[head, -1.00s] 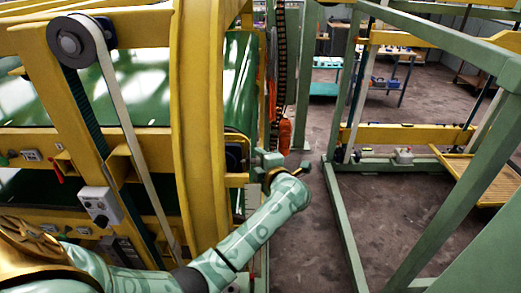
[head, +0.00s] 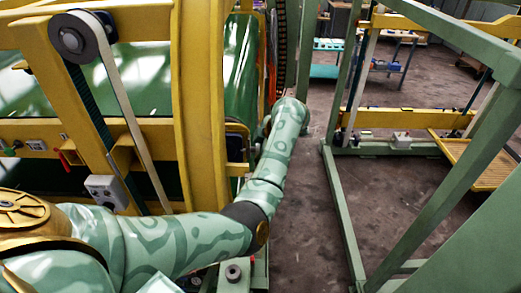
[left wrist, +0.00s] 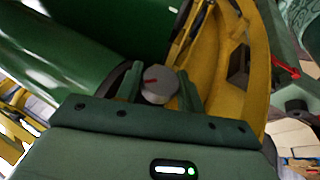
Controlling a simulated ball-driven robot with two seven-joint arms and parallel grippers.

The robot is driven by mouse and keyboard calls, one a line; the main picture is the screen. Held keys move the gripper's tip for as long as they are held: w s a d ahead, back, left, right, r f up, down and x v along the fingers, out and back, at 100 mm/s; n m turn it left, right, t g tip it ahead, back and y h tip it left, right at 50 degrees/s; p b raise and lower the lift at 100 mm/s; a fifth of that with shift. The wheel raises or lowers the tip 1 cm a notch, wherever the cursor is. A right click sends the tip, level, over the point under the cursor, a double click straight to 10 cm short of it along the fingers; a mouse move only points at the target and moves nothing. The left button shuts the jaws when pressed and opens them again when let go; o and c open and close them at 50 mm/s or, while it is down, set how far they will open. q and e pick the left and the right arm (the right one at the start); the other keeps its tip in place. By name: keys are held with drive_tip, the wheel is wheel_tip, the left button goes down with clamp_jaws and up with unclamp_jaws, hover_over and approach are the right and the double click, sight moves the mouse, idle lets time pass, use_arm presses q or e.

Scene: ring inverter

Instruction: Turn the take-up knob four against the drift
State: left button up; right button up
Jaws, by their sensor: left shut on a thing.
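A round grey knob (left wrist: 158,85) with a red mark on its face shows in the left wrist view. My left gripper (left wrist: 159,74) is shut on it, with one green finger on each side. The red mark runs at a slant across the knob's face. In the head view my left arm reaches from the lower left up along the right side of the yellow machine frame (head: 205,110). There the forearm and wrist hide the knob and most of the gripper. My right gripper is in neither view.
A large green drum or belt (left wrist: 100,35) lies beside the knob, and a curved yellow frame part (left wrist: 240,70) stands close to its right. A red lever (left wrist: 285,70) shows farther right. A green steel frame (head: 340,210) stands right of my arm, with bare floor between.

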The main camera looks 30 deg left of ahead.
use_arm(q)
drive_tip(key=shift+f+m+g+h, duration=0.1)
drive_tip(key=shift+m+g+h, duration=0.2)
drive_tip(key=shift+g+h, duration=0.9)
drive_tip(key=shift+g, duration=0.5)
drive_tip(key=shift+f+g+b, duration=0.1)
drive_tip(key=shift+g+b, duration=0.2)
drive_tip(key=shift+b, duration=0.2)
drive_tip(key=b, duration=0.3)
drive_tip(key=shift+f+m+g+h, duration=0.15)
drive_tip(key=shift+m+g+h, duration=0.15)
drive_tip(key=shift+g+h, duration=0.1)
drive_tip(key=shift+b, duration=0.55)
drive_tip(key=shift+r+g, duration=0.2)
drive_tip(key=shift+g, duration=0.1)
drive_tip(key=o, duration=1)
